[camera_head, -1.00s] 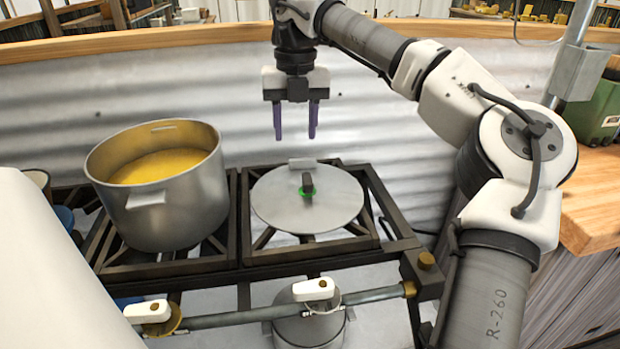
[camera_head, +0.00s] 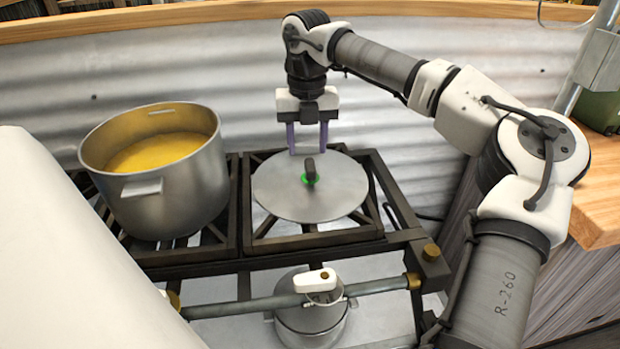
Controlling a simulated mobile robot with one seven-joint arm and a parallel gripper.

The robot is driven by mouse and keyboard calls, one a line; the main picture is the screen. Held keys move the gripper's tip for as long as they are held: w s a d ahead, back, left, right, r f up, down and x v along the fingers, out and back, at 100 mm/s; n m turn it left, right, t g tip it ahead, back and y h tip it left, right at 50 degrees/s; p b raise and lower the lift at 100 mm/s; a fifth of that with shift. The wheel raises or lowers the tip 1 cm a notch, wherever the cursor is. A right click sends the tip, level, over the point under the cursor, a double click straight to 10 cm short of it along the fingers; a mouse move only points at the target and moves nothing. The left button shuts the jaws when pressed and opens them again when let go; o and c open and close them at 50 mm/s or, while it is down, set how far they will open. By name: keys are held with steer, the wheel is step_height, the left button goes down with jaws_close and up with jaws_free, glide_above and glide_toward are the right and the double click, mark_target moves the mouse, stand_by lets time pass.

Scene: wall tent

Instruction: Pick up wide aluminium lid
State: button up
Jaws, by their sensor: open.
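The wide aluminium lid (camera_head: 285,198) lies flat on the right burner grate of the stove, with a dark upright handle (camera_head: 310,172) at its middle and a green mark at the handle's base. My gripper (camera_head: 308,150) points down above the far part of the lid, slightly behind the handle in the picture. Its two purple fingers are apart with nothing between them. I cannot tell from this view how high the fingertips are above the lid.
A large pot (camera_head: 168,195) of yellow food stands on the left grate (camera_head: 235,225). A smaller lidded pot (camera_head: 312,322) sits below the front rail (camera_head: 375,288). A corrugated metal wall (camera_head: 200,70) rises behind, and a wooden counter (camera_head: 600,200) is at right.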

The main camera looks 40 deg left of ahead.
mark_target(310, 163)
steer(key=f, duration=0.2)
steer(key=w+f+p, duration=0.1)
steer(key=f, duration=0.1)
steer(key=shift+a+f, duration=0.15)
steer(key=shift+f, duration=0.25)
jaws_close()
